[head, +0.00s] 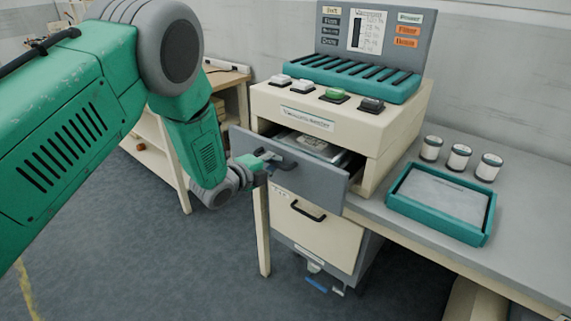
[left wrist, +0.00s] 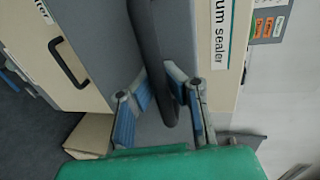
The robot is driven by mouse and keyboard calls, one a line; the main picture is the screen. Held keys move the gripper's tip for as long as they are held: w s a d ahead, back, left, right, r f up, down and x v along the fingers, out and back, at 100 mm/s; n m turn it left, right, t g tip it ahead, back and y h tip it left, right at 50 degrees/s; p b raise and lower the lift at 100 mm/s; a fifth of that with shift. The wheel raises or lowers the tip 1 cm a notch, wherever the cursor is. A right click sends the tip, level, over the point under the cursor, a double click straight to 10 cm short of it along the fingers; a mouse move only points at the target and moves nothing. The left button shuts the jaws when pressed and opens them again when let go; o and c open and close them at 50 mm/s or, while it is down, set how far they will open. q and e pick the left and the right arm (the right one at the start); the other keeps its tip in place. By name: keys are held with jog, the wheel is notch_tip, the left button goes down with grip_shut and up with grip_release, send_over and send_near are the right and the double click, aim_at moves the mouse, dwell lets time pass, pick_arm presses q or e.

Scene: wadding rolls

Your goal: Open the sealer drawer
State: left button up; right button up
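The sealer (head: 330,115) is a cream machine with a teal ribbed top, standing on the bench. Its grey drawer (head: 315,182) is pulled partly out, and pale contents show inside. My left gripper (head: 264,161) is at the dark bar handle (head: 285,165) on the drawer front. In the left wrist view the handle (left wrist: 156,45) runs between the two blue-padded fingers (left wrist: 160,93), which close in on it from both sides. The label reading "sealer" (left wrist: 220,30) shows beside it. My right gripper is in neither view.
A cream lower drawer (head: 315,235) with a black handle sits below. Right of the sealer are a teal tray (head: 399,197) and three small jars (head: 459,158) on the grey bench. A wooden shelf unit (head: 150,145) stands behind my left arm.

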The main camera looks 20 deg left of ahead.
pick_arm(q)
jog(key=o, duration=0.4)
jog(key=shift+s+d+r, duration=0.4)
jog(key=shift+r, duration=0.15)
jog(key=shift+o, duration=0.2)
jog(key=s+a, duration=0.5)
jog(key=s, duration=0.3)
jog(key=shift+a+r, duration=0.2)
jog(key=shift+a, duration=0.05)
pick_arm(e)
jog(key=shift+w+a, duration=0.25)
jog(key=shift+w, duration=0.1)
pick_arm(q)
jog(key=shift+s, duration=0.1)
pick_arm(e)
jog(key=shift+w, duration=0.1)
